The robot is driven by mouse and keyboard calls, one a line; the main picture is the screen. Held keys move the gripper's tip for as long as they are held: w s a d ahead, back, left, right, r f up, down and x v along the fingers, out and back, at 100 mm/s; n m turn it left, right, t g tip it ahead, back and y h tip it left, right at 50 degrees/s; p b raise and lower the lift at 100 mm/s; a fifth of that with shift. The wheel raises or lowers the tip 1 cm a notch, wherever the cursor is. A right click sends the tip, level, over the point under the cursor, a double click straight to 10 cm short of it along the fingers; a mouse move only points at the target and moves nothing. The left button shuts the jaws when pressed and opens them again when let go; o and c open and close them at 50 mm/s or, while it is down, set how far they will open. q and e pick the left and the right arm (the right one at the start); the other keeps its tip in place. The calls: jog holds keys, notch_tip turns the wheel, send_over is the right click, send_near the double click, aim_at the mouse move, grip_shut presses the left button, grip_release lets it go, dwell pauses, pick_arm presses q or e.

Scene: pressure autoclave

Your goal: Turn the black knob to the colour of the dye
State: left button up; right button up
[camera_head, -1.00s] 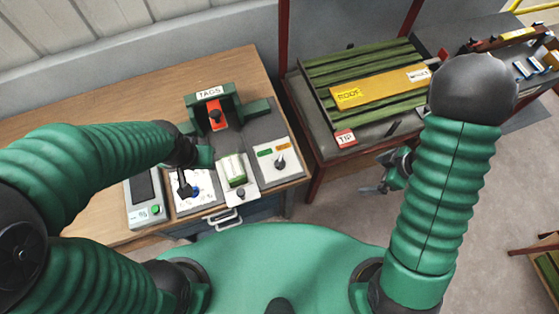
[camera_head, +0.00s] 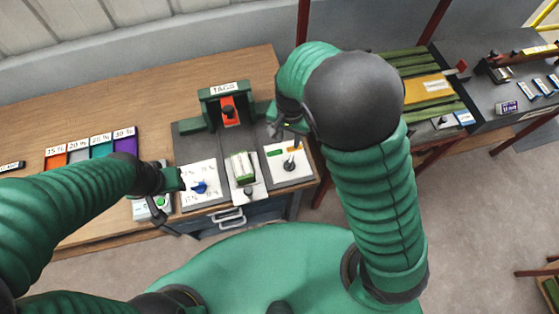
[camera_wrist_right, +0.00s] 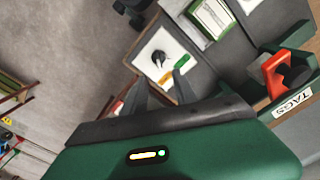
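The black knob (camera_head: 289,166) stands on a white panel (camera_head: 303,172) with a green and an orange label, at the right of the bench unit. In the right wrist view the knob (camera_wrist_right: 158,58) shows in front of the fingers, apart from them. A green block with white edges (camera_head: 243,167) sits in the middle slot, left of the knob panel. My right gripper (camera_head: 287,130) is open and empty above the panel's far side; its separated fingers (camera_wrist_right: 160,90) show in the wrist view. My left gripper (camera_head: 172,190) is near the bench's front left; its fingers are unclear.
A blue knob (camera_head: 199,187) sits on a white panel left of the block. A red-orange part (camera_head: 229,110) stands under the TAGS sign (camera_head: 223,89) behind. Coloured percent compartments (camera_head: 101,148) are at the left. A device with a green button (camera_head: 160,202) lies by my left gripper.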

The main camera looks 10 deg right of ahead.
aim_at(289, 163)
jog(key=f, duration=0.5)
jog(key=f+p, duration=0.1)
jog(key=f, duration=1.1)
jog(key=shift+w+d, duration=0.15)
jog(key=shift+d, duration=0.2)
jog(key=shift+d, duration=0.1)
jog(key=shift+c, duration=1.2)
jog(key=shift+r, duration=0.1)
grip_shut()
